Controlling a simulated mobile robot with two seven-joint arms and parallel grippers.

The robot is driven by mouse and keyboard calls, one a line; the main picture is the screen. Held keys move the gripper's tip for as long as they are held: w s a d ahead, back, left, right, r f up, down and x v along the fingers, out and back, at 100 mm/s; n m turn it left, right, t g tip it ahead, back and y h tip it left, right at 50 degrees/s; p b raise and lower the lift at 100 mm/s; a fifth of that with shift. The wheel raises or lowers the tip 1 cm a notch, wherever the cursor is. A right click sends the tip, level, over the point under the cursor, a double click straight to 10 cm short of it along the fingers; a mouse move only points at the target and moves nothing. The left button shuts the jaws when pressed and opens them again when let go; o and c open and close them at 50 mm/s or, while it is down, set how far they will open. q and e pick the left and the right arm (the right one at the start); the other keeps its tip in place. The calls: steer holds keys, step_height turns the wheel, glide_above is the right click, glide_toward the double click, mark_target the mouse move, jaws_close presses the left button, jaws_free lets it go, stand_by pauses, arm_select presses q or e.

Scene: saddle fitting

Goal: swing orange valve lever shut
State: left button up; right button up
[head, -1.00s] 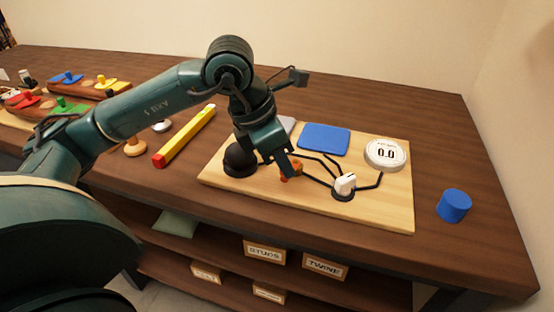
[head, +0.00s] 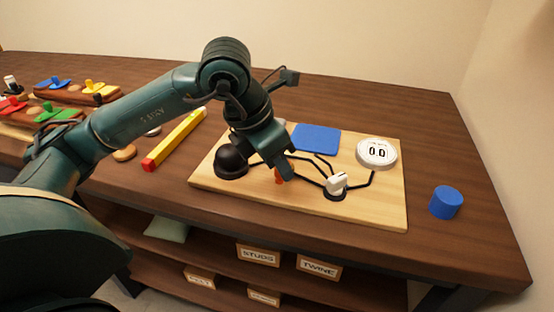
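The orange valve lever (head: 279,177) is on the pale wooden board (head: 370,208), mostly hidden behind my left gripper; only a small orange part shows at the fingers' left side. My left gripper (head: 286,173) points down over the lever, close to it or touching it; I cannot tell which. Its fingers are seen nearly edge-on, so their gap does not show. The lever's exact angle is hidden. My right gripper is not in view.
A yellow-and-red bar (head: 175,140) lies left.

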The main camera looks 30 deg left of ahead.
arm_select(q)
steer(key=shift+o, duration=1.2)
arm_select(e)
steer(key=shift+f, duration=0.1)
arm_select(q)
steer(key=shift+r, duration=0.1)
steer(key=p+v, duration=0.1)
steer(key=v, duration=1.2)
steer(key=shift+p, duration=0.4)
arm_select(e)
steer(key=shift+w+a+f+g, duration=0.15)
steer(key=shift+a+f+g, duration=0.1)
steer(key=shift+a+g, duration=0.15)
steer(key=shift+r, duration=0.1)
